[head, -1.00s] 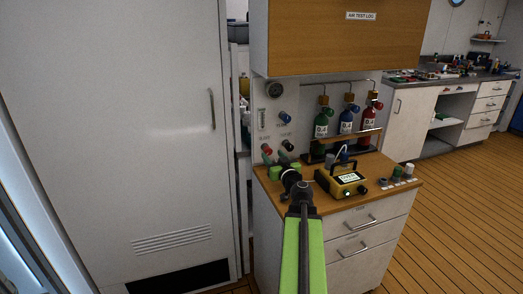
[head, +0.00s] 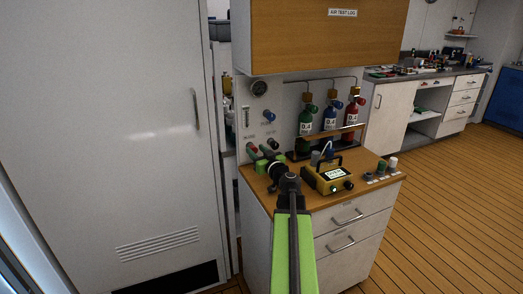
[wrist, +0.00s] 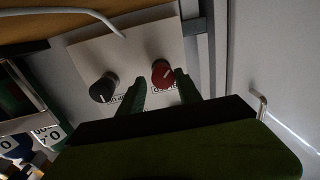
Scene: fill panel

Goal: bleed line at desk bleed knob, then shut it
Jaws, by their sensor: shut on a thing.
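The red knob (head: 254,149) is on the lower left of the light panel above the desk. It shows in the wrist view (wrist: 162,73) between my two green fingertips. My gripper (wrist: 161,82) is shut on this red knob, with one finger on each side. In the head view, my gripper (head: 260,156) reaches to the panel from below. A black knob (wrist: 103,90) sits beside the red one, outside the fingers; it also shows in the head view (head: 273,143). The label by the red knob is too small and partly covered to read.
A blue knob (head: 269,117) and a round gauge (head: 259,88) are higher on the panel. Green, blue and red cylinders (head: 330,120) stand to the right. A yellow device (head: 328,178) and small knobs (head: 382,168) are on the desktop. A tall white door (head: 110,120) stands left.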

